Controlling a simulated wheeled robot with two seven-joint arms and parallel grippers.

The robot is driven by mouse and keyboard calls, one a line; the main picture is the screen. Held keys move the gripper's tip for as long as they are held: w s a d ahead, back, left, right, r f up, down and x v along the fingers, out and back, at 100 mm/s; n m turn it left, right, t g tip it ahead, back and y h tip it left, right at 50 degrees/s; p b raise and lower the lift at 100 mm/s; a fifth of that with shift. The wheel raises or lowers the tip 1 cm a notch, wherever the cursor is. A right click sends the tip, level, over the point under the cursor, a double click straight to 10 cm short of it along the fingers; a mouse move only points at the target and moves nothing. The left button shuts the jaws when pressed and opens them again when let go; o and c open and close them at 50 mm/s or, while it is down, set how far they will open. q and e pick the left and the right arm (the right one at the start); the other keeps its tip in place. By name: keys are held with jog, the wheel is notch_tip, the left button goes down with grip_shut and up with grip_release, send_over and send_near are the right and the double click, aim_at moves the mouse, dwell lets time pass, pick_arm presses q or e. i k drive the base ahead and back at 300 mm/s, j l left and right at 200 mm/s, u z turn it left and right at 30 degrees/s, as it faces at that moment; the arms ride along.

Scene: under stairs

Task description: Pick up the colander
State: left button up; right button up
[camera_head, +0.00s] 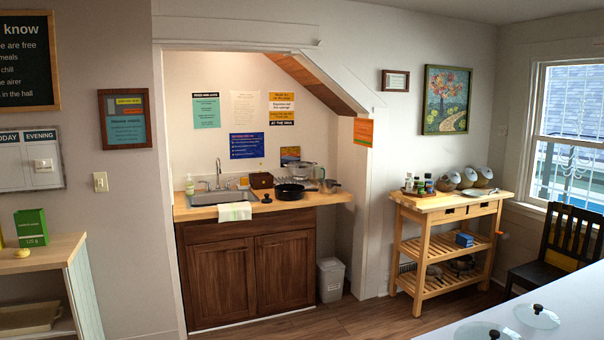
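I cannot single out a colander for certain. A small grey metal vessel (329,187) with a handle sits near the right end of the wooden counter (225,208), and I cannot tell whether it has holes. A black pan (290,192) stands just left of it. Behind them are clear and metallic kitchen items (308,171), partly hidden. Dark cookware (462,263) lies on the bottom shelf of the wooden cart, too small to identify. Neither of my grippers is in view.
A sink (222,198) with a draped towel (234,211) is set in the counter. A white bin (331,279) stands on the floor to its right. The wooden cart (447,203), a dark chair (560,250) and a white table with lids (570,310) occupy the right side. Floor shows between counter and table.

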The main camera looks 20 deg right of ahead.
aim_at(300, 170)
jog(key=i+l, duration=0.2)
jog(key=i, duration=0.35)
jog(key=i+l, duration=0.2)
jog(key=i, duration=0.3)
jog(key=i+l, duration=0.2)
jog(key=i, duration=0.35)
jog(key=i+l, duration=0.2)
jog(key=i, duration=0.3)
jog(key=i+l+z, duration=0.1)
jog(key=i+z, duration=0.25)
jog(key=i, duration=0.15)
jog(key=i+z, duration=0.4)
jog(key=i+j+z, duration=0.35)
jog(key=i, duration=0.25)
jog(key=i+l+z, duration=0.15)
jog(key=i, duration=0.7)
jog(key=i+l+z, duration=0.15)
jog(key=i, duration=0.7)
